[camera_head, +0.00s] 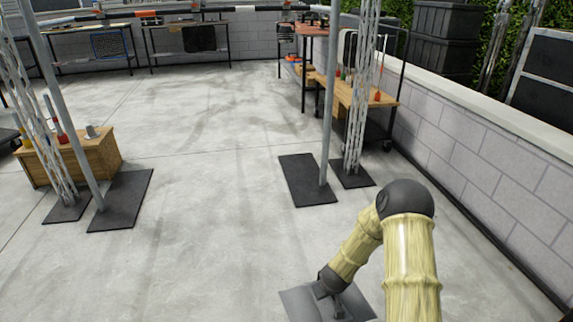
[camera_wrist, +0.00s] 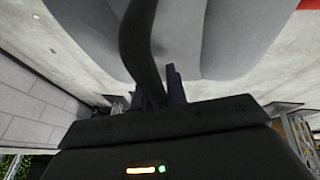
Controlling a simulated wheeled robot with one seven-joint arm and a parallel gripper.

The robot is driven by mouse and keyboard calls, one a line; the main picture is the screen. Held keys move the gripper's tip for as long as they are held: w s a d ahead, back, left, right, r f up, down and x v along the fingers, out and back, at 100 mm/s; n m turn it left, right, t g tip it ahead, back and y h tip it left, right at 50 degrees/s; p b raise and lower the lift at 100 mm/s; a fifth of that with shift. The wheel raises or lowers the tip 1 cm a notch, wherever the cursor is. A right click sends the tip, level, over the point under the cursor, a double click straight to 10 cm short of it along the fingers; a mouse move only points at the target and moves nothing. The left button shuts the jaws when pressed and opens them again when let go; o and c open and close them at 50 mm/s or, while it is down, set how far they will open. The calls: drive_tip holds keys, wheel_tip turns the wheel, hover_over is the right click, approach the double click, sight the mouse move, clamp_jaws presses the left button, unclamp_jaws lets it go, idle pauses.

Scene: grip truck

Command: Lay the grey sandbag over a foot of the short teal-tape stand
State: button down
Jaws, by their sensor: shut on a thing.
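The grey sandbag (camera_head: 299,303) hangs at my gripper (camera_head: 330,287) at the bottom of the head view, partly cut off by the frame edge. In the wrist view the sandbag (camera_wrist: 235,40) fills the upper part, with pale grey lobes and a black strap (camera_wrist: 138,40). My gripper (camera_wrist: 172,88) is shut on the strap; its dark fingers show beside it. I cannot make out the short teal-tape stand or its feet in either view.
Upright poles stand on black floor plates, at left (camera_head: 122,200) and centre right (camera_head: 303,178). A wooden crate (camera_head: 95,155) is at left. A wooden cart (camera_head: 365,98) stands by the block wall (camera_head: 480,165) at right. The middle concrete floor (camera_head: 200,120) is clear.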

drive_tip(key=r+m+p, duration=0.1)
drive_tip(key=r, duration=0.1)
drive_tip(key=w+d+r+m+h+p, duration=0.1)
drive_tip(key=r+m, duration=0.1)
drive_tip(key=d+r+m+h+p, duration=0.1)
drive_tip(key=r+m, duration=0.1)
drive_tip(key=r, duration=0.1)
drive_tip(key=shift+w, duration=0.35)
drive_tip(key=s+r+p, duration=0.3)
drive_tip(key=r+p, duration=0.8)
drive_tip(key=p, duration=0.1)
drive_tip(key=s+r+p, duration=0.3)
drive_tip(key=r+p, duration=0.9)
drive_tip(key=p, duration=0.1)
drive_tip(key=s+r+p, duration=0.2)
drive_tip(key=r+p, duration=0.9)
drive_tip(key=p, duration=0.2)
drive_tip(key=shift+s+r+g, duration=0.15)
drive_tip(key=shift+s+g, duration=0.15)
drive_tip(key=shift+s, duration=0.1)
